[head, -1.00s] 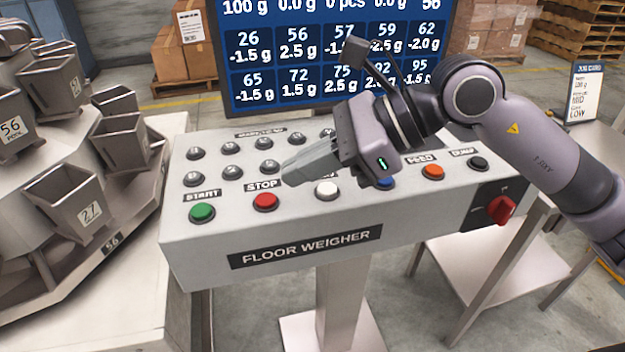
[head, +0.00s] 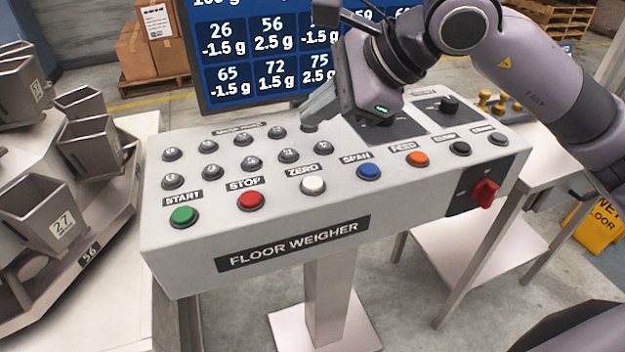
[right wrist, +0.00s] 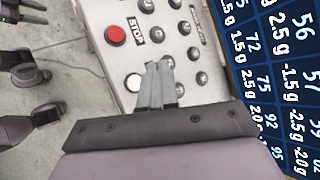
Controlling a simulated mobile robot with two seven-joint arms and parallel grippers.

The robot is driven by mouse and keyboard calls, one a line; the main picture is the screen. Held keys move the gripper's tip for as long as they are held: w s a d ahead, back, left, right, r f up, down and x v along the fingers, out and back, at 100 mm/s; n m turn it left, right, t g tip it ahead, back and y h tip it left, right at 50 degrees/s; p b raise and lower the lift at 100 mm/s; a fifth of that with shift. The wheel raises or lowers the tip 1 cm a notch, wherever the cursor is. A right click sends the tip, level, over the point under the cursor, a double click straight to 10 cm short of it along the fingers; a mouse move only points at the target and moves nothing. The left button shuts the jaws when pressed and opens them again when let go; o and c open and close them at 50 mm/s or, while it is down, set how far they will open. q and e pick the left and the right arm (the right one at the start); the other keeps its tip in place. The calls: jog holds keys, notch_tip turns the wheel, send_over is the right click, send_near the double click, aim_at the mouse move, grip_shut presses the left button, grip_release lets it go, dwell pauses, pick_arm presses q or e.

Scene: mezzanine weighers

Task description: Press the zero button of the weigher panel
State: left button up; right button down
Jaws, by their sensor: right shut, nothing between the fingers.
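The weigher panel (head: 195,240) is a light grey sloped box on a post, lettered FLOOR WEIGHER. Its zero button (head: 313,184) is a white round cap in the front row, under a ZERO label, between the red stop button (head: 250,200) and the blue span button (head: 369,171). My right gripper (head: 308,122) is shut and empty, its fingertips over the back part of the panel, behind the zero button and apart from it.
Several small dark buttons (head: 247,163) fill the panel's back left. A red rotary switch (head: 484,193) sits on the right end. A display screen (head: 262,60) stands behind. Metal weighing hoppers (head: 52,206) stand at the left, and a steel table (head: 500,240) at the right.

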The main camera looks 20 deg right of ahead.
jog(key=b, duration=0.5)
send_over(318, 184)
notch_tip(318, 184, down, 8)
jog(key=shift+r, duration=0.15)
jog(key=shift+f, duration=0.25)
jog(key=shift+f+b, duration=0.2)
jog(key=shift+b, duration=0.1)
dwell(1.0)
jog(key=shift+f+b, duration=0.4)
jog(key=shift+b, duration=0.2)
